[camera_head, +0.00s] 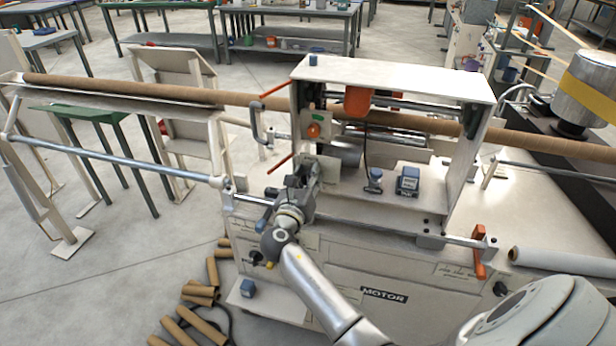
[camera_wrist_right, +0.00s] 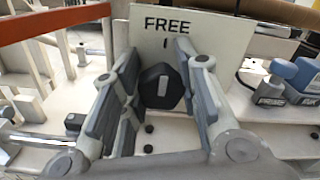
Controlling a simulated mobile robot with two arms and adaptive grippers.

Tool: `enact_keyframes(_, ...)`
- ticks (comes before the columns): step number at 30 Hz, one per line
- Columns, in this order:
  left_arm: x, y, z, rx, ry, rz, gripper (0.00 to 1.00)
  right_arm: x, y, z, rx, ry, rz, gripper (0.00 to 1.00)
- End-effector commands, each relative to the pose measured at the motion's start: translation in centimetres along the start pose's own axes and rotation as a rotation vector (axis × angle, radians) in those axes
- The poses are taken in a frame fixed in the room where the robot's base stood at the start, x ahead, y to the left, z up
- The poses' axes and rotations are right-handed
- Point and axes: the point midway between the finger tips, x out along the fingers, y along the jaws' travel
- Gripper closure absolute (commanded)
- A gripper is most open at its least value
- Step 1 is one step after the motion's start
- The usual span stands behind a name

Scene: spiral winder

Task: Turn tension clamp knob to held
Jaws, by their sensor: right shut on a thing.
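The tension clamp knob (camera_wrist_right: 161,86) is dark and faceted with a pale pointer mark. In the right wrist view it sits on a cream plate (camera_wrist_right: 205,40) lettered FREE, with a short tick below the word. The pointer mark stands nearly upright, toward that tick. No HELD label shows. My right gripper (camera_wrist_right: 160,95) has its fingers on both sides of the knob and is shut on it. In the head view my right gripper (camera_head: 304,180) reaches the front left of the winder, and hides the knob there. My left gripper is not in view.
An orange knob (camera_head: 314,130) sits just above my right gripper. Blue-grey devices (camera_head: 408,180) stand on the winder's deck to the right. A long cardboard tube (camera_head: 130,88) crosses the machine. Loose cardboard tubes (camera_head: 195,325) lie on the floor below.

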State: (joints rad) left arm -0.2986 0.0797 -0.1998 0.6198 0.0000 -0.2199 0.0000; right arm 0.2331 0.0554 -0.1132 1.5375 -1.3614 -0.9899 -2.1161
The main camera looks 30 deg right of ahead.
Motion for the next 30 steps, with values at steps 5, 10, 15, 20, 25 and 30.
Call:
enact_keyframes(5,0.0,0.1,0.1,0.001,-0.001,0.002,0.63,0.0,0.1,0.0,0.009,0.0,0.001,0.94)
enact_keyframes(10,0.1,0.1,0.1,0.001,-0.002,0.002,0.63,0.0,0.0,-0.1,0.055,0.0,0.001,0.94)
enact_keyframes(15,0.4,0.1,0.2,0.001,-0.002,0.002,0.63,0.0,0.0,-0.1,0.154,0.0,0.001,0.94)
enact_keyframes(20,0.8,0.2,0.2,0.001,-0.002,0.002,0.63,0.0,-0.1,-0.1,0.291,0.0,0.0,0.94)
enact_keyframes(25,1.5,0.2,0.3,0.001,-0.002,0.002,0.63,0.0,-0.1,-0.3,0.453,0.001,0.0,0.94)
enact_keyframes(30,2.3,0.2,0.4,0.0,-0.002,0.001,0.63,0.0,-0.2,-0.3,0.616,0.001,0.0,0.94)
